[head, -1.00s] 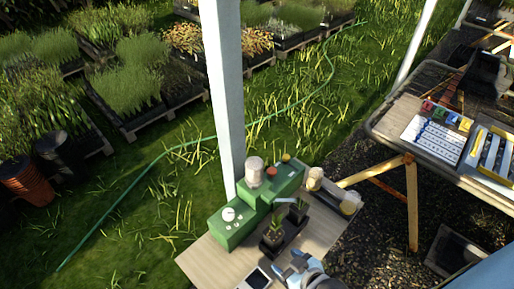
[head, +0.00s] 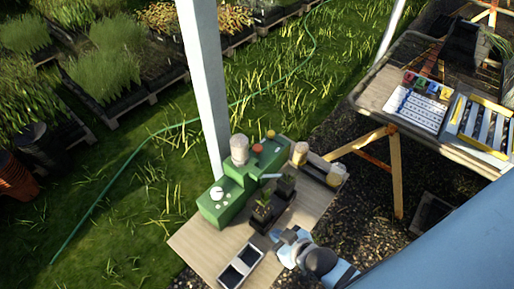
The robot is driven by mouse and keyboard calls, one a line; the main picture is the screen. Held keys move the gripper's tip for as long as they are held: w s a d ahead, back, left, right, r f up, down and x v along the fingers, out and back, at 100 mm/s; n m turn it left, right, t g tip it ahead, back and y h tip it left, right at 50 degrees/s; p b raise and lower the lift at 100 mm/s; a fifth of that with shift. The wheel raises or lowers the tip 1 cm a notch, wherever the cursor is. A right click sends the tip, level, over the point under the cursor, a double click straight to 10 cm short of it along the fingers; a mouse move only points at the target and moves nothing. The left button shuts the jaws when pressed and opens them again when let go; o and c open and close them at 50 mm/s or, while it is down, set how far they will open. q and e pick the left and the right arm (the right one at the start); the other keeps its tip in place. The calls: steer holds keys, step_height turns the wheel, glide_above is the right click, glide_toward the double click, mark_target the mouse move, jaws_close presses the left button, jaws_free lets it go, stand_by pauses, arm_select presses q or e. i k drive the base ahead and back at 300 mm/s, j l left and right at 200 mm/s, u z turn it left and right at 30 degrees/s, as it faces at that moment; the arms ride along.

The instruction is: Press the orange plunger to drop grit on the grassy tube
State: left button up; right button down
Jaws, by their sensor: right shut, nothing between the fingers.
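The green machine (head: 226,204) stands on a small wooden bench. The orange plunger (head: 258,149) is a round cap on its upper part, beside a pale hopper (head: 239,149) and a yellow cap (head: 271,134). In front of the machine, a dark tube with grassy green leaves (head: 262,213) stands in a black holder; another dark tube (head: 286,186) stands behind it to the right. My right gripper (head: 277,237) is shut and empty, just in front of the grassy tube and apart from the plunger. Its fingertips are small and partly unclear. My left gripper is out of view.
A white post (head: 205,90) rises behind the machine. Another table (head: 375,92) stands at right.

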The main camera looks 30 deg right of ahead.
mark_target(257, 149)
steer(key=k+l+u, duration=0.2)
steer(key=l, duration=0.2)
steer(key=k+l+u, duration=0.2)
steer(key=l, duration=0.15)
steer(key=k+l+u, duration=0.2)
steer(key=l, duration=0.15)
steer(key=i+j, duration=0.35)
steer(key=j, duration=0.1)
